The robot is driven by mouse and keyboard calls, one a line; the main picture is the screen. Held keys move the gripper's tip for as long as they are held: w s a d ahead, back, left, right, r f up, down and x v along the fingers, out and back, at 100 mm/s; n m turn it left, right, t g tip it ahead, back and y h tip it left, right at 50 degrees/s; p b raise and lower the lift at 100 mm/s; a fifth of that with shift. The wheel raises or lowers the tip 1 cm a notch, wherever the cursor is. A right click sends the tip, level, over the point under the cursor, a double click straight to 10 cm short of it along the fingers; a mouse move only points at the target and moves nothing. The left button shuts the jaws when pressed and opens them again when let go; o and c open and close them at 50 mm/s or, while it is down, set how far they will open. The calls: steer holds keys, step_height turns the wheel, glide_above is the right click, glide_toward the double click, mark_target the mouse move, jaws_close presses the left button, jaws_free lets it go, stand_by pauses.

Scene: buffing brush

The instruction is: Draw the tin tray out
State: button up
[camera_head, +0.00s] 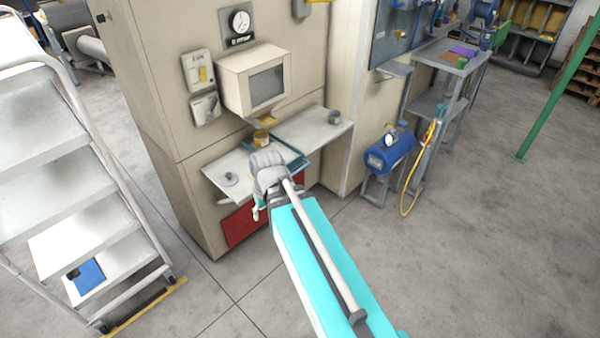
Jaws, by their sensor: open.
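A shallow teal-edged tray (292,157) lies on the pale worktop of the beige machine, partly hidden behind my wrist. I take it for the tin tray, but its full outline is not visible. My arm reaches in from the bottom of the picture. My gripper (258,211) is at the worktop's front edge, in front of and below the tray. It is open, and its fingers are small and partly hidden by the wrist. I see nothing held, and I cannot tell whether it touches anything.
The worktop holds a small round item (231,178) at left and a grey cup (334,117) at right. A red panel (242,224) is below. A white step ladder (75,200) stands left; a blue compressor (390,153) stands right. The floor in front is clear.

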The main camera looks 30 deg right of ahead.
steer(key=w+d+f+m+t+y+b, duration=0.3)
steer(key=w+d+f+y+b, duration=0.15)
steer(key=w+f+b, duration=0.35)
steer(key=m+t+b, duration=1)
steer(key=t+b, duration=0.1)
steer(key=b, duration=1)
glide_toward(301, 169)
steer(key=v, duration=0.3)
steer(key=shift+d+f, duration=0.15)
steer(key=shift+d, duration=0.05)
steer(key=b+x, duration=0.2)
steer(key=x, duration=1.1)
steer(key=shift+w+a+f+b, duration=0.1)
steer(key=shift+w+b, duration=0.2)
